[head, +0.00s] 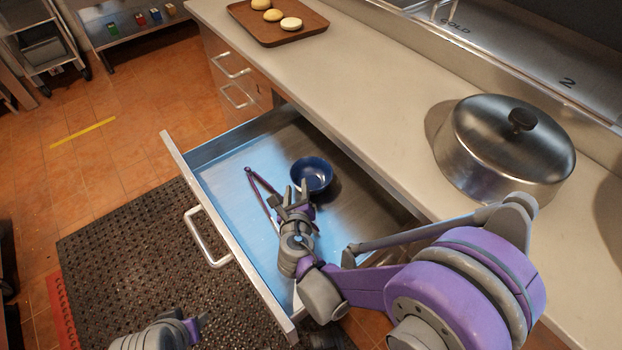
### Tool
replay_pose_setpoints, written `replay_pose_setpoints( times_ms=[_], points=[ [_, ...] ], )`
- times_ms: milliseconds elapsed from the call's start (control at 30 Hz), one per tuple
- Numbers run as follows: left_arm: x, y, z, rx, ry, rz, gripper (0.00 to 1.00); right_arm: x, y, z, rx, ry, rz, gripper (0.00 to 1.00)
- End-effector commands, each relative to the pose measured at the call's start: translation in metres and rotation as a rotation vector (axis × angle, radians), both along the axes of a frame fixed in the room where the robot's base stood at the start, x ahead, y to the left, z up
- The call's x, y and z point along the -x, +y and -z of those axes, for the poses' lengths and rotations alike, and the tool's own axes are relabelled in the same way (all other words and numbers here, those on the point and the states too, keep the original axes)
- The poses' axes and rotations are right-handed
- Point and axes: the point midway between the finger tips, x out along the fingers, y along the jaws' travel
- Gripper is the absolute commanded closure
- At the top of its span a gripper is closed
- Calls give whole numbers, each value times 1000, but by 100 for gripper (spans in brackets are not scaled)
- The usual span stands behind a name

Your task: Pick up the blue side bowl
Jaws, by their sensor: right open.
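The blue side bowl (312,173) sits upright in the open drawer (225,217), toward its inner side. My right gripper (294,190) reaches into the drawer just in front of the bowl. Its fingers are open and overlap the bowl's near left edge in the picture; I cannot tell whether they touch it. A pair of purple-handled tongs (256,190) lies in the drawer to the left of the bowl, partly hidden by my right gripper. My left gripper (197,325) shows only in part at the bottom edge, and its jaws are not clear.
The counter (370,115) runs above the drawer and holds a large lidded steel pot (500,160) and a brown tray (250,25) with buns. The drawer's front panel and handle (205,240) stick out over a dark floor mat (120,250).

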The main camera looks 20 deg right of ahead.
Motion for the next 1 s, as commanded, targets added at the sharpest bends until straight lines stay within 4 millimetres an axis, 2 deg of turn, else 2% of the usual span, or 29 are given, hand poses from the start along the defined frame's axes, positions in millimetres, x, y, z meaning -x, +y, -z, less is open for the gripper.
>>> replay_pose_setpoints(
  times_ms=[167, 433, 667, 700, 933, 1000],
  points=[
    [0, 0, 3, 0, 1, 0, 50, -12, -1, 5, -2, 0, 0, 56],
    [-1, 0, 10, 0, 3, 0, 50, -48, -6, 20, -2, 0, 2, 56],
    [-1, 0, 10, 0, 3, 0, 50, -52, -7, 21, -2, -1, 1, 56],
    [-1, 0, 10, 0, 3, 0, 50, -52, -7, 21, -2, -1, 1, 58],
    [-1, 0, 10, 0, 3, 0, 50, -51, -7, 21, -3, 0, 0, 99],
    [-1, 0, 10, 0, 3, 0, 50, -52, -7, 21, -3, 0, 0, 100]
  ],
)
